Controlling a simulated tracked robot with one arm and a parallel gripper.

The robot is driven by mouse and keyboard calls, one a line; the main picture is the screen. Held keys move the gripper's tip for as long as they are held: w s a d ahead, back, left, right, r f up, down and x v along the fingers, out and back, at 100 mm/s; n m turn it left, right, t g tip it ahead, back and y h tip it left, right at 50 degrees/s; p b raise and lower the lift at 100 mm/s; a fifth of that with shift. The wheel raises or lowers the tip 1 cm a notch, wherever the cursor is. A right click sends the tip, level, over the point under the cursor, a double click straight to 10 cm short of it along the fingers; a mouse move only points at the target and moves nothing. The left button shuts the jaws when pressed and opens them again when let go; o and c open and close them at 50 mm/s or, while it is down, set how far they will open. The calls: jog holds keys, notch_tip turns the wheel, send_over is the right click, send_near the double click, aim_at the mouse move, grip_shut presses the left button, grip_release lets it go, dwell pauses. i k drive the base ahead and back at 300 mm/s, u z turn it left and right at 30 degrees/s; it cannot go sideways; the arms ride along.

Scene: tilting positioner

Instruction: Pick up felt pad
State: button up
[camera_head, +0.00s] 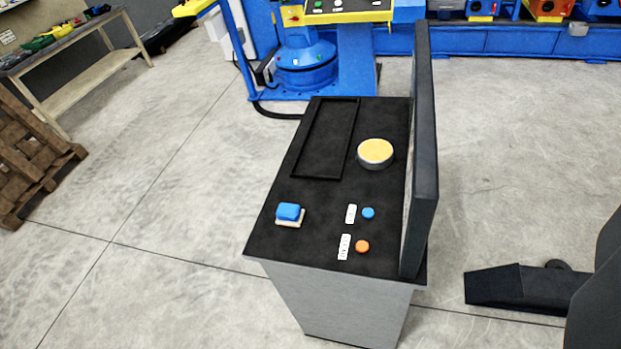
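A small blue block on a cream, flat base (289,214) lies on the near left of a black-topped pedestal (310,240); it looks like the felt pad with a blue grip. A round tin with a yellow top (375,152) stands farther back on the same top. A dark part, seemingly of my gripper (520,287), shows at the lower right, to the right of the pedestal and apart from the pad. Its fingers cannot be made out clearly. Nothing is seen held.
A tall dark panel (422,150) stands along the pedestal's right edge. An empty framed recess (326,140) lies at the back left. A blue button (368,213) and an orange button (362,246) have white labels.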

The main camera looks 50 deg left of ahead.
aim_at(289, 215)
jog(key=u, duration=0.3)
jog(key=i, duration=0.8)
jog(key=u, duration=0.65)
